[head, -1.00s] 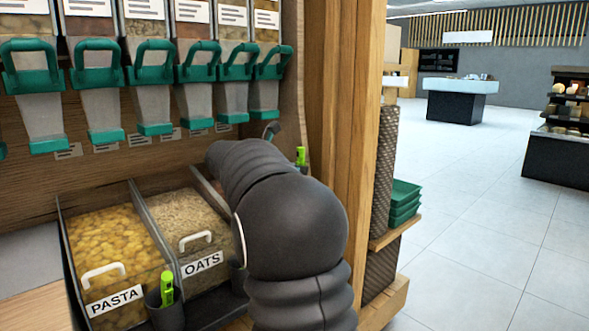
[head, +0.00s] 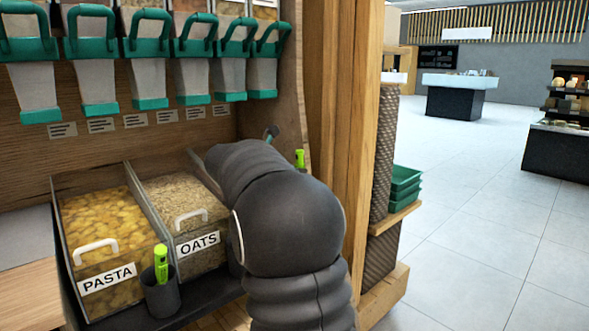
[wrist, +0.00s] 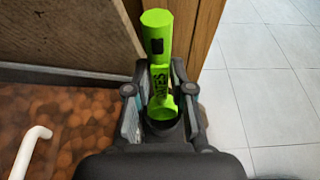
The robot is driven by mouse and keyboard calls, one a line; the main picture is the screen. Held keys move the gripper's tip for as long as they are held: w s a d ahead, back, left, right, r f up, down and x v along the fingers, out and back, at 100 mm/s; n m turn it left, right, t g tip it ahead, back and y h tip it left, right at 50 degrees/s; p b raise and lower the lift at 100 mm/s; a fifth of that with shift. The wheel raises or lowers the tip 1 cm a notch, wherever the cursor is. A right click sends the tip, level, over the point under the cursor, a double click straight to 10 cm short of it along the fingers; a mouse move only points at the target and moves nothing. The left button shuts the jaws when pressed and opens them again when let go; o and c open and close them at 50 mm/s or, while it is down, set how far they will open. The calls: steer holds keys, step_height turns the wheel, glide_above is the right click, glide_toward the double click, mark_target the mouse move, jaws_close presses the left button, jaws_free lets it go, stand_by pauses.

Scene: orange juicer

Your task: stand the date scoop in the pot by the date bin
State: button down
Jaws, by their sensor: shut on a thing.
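The bright green date scoop (wrist: 157,35) is between the fingers of my gripper (wrist: 160,100) in the wrist view, with black "DATES"-like lettering partly showing. My gripper is shut on it. The scoop's lower end meets a dark round shape, likely the pot (wrist: 163,127); I cannot tell whether it is inside or above it. The date bin (wrist: 65,125), full of brown dates, lies to the left, with a white handle (wrist: 30,150). In the head view my arm hides the gripper and most of the date bin; a green tip (head: 300,158) shows beyond it.
The pasta bin (head: 108,232) and oats bin (head: 180,215) stand left of my arm. A dark pot (head: 162,297) with another green scoop (head: 161,265) stands in front. Dispensers hang above. A wooden post (head: 345,150) rises at right; open tiled floor lies beyond.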

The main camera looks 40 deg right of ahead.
step_height(320, 180, down, 6)
steer(key=b, duration=0.2)
steer(key=shift+f+b, duration=0.25)
steer(key=shift+b, duration=0.15)
stand_by(0.4)
steer(key=shift+c, duration=0.7)
jaws_free()
step_height(320, 180, up, 7)
steer(key=p, duration=0.7)
stand_by(0.5)
stand_by(0.7)
